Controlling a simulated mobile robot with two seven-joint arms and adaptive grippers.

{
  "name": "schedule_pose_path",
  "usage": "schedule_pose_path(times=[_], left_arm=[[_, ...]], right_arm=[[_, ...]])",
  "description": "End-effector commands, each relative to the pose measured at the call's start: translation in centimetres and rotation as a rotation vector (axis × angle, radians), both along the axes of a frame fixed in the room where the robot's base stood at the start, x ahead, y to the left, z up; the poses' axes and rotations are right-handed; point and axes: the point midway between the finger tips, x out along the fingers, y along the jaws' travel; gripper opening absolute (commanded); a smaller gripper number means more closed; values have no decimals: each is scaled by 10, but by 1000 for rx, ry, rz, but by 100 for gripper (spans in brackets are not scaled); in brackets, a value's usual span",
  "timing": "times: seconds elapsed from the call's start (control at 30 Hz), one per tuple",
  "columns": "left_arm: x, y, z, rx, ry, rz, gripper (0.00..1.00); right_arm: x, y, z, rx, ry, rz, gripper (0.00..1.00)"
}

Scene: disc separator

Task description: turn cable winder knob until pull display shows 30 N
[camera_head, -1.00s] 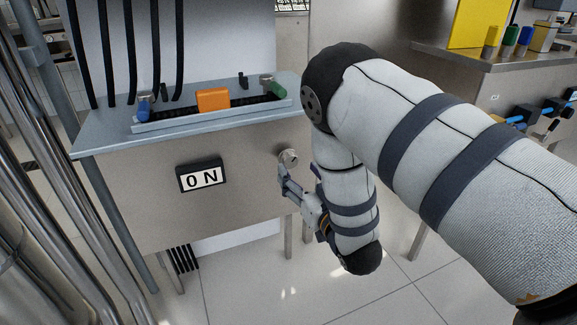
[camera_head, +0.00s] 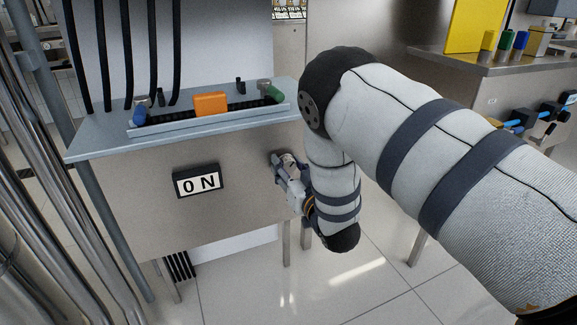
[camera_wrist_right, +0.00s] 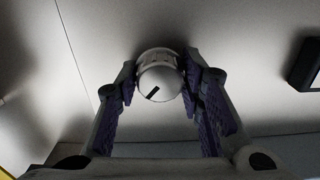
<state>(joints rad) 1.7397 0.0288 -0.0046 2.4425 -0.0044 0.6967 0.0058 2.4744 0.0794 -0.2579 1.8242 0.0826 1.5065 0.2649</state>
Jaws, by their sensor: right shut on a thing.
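The pull display (camera_head: 198,181) is a black-framed box on the front panel of the bench and reads "0 N". The cable winder knob (camera_wrist_right: 160,80) is a round light-grey knob with a black mark on its face, in the middle of the right wrist view. My right gripper (camera_wrist_right: 157,84) is shut on the knob, one purple-padded finger on each side. In the head view my right gripper (camera_head: 284,165) is at the panel, right of the display, and largely covers the knob. My left gripper is not in view.
On the bench top (camera_head: 90,146) stands a rail with an orange block (camera_head: 210,104), a blue piece (camera_head: 140,114) and a green piece (camera_head: 271,91). Black cables hang above it. A second bench with a yellow panel (camera_head: 476,25) stands at the right.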

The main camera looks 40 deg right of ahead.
Motion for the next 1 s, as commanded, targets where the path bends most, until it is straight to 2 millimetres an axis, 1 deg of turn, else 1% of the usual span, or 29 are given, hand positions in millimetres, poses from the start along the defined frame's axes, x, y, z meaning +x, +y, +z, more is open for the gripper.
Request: schedule_pose_path(times=[0.17,0.37,0.7,1.0], left_arm=[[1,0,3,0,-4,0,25],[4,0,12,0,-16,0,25],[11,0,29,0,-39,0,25],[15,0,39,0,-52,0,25]], right_arm=[[-1,-1,1,36,-9,-2,7],[-1,-1,3,150,-37,-2,7],[0,-1,3,455,-110,-3,7],[-1,-2,1,731,-177,-3,7]])
